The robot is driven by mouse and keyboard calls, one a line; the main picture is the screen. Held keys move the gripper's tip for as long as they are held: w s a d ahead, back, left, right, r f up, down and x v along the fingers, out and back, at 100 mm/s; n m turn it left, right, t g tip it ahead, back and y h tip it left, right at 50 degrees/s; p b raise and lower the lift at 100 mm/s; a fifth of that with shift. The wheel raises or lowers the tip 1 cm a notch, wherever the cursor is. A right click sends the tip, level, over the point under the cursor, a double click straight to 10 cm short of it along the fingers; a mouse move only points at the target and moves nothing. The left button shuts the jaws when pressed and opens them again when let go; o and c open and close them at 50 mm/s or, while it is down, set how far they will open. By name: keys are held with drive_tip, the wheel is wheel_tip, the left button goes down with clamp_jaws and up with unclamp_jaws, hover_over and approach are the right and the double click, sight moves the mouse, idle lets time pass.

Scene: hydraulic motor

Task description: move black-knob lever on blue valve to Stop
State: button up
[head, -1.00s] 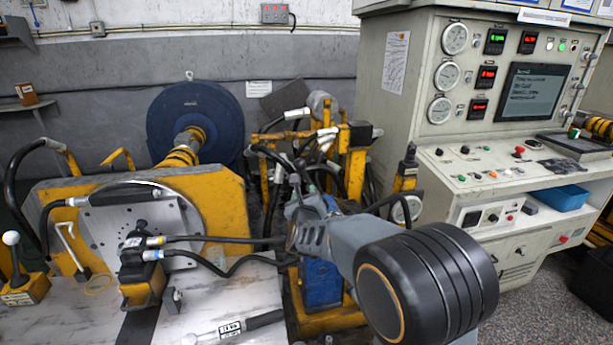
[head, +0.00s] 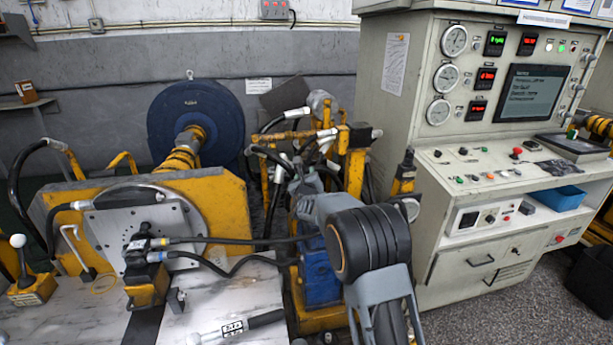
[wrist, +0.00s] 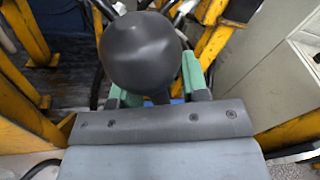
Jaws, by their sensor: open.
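The black ball knob (wrist: 140,52) of the lever is large and close in the wrist view, in the upper middle. My gripper (wrist: 154,88) is open, with a green-padded finger on each side behind the knob's lower part. The knob hides much of the space between the fingers, so I cannot tell whether they touch it or the lever. In the head view the blue valve body (head: 320,272) stands on a yellow base, partly covered by my arm. The knob and any Stop marking cannot be made out there.
Black hoses (head: 225,262) run left from the valve area to a fitting on the metal table (head: 245,295). A yellow frame (head: 357,165) with hoses stands behind the valve. The control cabinet (head: 400,125) is at right. Open floor (head: 500,305) lies in front of it.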

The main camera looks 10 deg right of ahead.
clamp_jaws()
idle(0.4)
